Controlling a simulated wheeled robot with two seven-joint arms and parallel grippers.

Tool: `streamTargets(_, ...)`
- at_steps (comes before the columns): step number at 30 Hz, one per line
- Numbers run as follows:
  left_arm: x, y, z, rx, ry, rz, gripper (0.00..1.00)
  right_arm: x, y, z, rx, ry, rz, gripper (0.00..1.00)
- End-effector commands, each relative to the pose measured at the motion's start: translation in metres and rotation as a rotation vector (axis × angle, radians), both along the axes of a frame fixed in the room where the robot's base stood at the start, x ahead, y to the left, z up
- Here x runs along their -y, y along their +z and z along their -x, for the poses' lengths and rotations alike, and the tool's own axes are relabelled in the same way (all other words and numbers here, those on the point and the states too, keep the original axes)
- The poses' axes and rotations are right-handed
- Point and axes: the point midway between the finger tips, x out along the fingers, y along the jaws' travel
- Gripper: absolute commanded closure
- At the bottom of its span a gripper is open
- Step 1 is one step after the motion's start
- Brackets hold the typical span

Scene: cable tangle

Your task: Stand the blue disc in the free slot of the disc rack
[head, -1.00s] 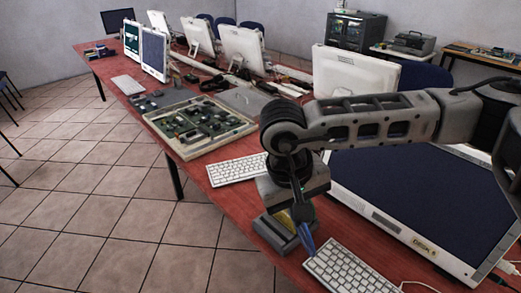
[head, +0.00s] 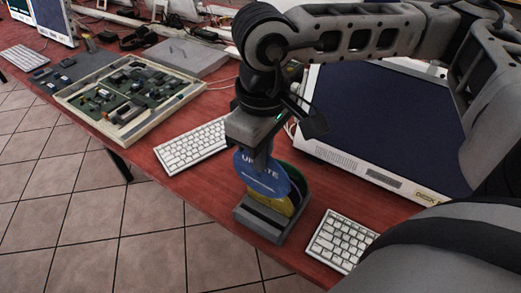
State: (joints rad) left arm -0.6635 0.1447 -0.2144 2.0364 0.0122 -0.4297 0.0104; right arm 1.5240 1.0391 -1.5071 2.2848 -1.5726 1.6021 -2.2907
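The blue disc (head: 262,182), with white lettering, is upright, its face towards me. My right gripper (head: 263,160) comes down from above and is shut on its upper edge. The grey disc rack (head: 262,226) stands on the red table near its front edge. A yellow disc (head: 291,204) and a darker green-edged disc (head: 290,172) stand in the rack behind the blue disc. The blue disc's lower edge is at the rack's top; I cannot tell whether it is inside a slot. My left gripper is not in view.
A white keyboard (head: 193,146) lies left of the rack and another (head: 340,240) to its right. A large monitor (head: 385,125) lies behind. A tray of circuit boards (head: 130,100) is at the left. The table's front edge is close to the rack.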

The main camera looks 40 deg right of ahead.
Motion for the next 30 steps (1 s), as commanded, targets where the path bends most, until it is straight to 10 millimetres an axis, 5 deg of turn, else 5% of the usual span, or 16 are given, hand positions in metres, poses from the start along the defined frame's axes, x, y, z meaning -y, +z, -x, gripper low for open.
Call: streamTargets(30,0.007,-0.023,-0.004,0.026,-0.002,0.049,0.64,0.000,-0.076,0.000,-0.001,-0.004,0.001,1.00)
